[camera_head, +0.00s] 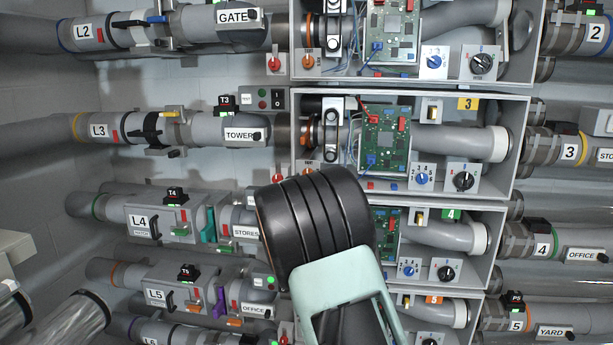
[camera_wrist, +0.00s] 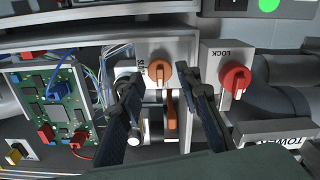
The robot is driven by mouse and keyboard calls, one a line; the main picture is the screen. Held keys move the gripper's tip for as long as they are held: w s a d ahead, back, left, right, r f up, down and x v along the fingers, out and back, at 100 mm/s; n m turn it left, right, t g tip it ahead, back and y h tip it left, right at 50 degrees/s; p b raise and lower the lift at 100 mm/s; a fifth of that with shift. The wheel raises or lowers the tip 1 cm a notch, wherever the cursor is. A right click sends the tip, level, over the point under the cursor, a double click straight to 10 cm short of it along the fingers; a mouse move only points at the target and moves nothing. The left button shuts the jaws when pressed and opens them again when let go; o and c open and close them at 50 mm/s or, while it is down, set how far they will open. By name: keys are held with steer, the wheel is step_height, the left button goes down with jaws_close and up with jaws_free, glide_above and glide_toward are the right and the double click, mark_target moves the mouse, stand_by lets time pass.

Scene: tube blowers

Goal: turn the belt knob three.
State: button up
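Box three, with a yellow 3 tag (camera_head: 468,104), is in the middle of the head view. An orange knob (camera_head: 306,167) shows at its lower left, partly behind my arm. In the wrist view, the orange knob (camera_wrist: 159,71) sits on a pale plate with a partly covered label that I cannot read; I cannot confirm it is the belt knob. My gripper (camera_wrist: 160,82) is open and empty. Its two dark fingers lie either side of the orange knob in the picture; contact is not visible. The fingers are hidden in the head view.
A red knob (camera_wrist: 236,79) on a LOCK plate stands close to one finger. A green circuit board (camera_wrist: 50,103) with wires is on the other side. Box three also has a blue knob (camera_head: 421,178) and a black knob (camera_head: 463,181). Pipes crowd the surroundings.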

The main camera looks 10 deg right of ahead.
steer(key=shift+x, duration=1.05)
steer(key=shift+c, duration=0.3)
jaws_close()
steer(key=shift+m, duration=0.3)
steer(key=shift+m+b, duration=5.6)
steer(key=shift+m, duration=3.1)
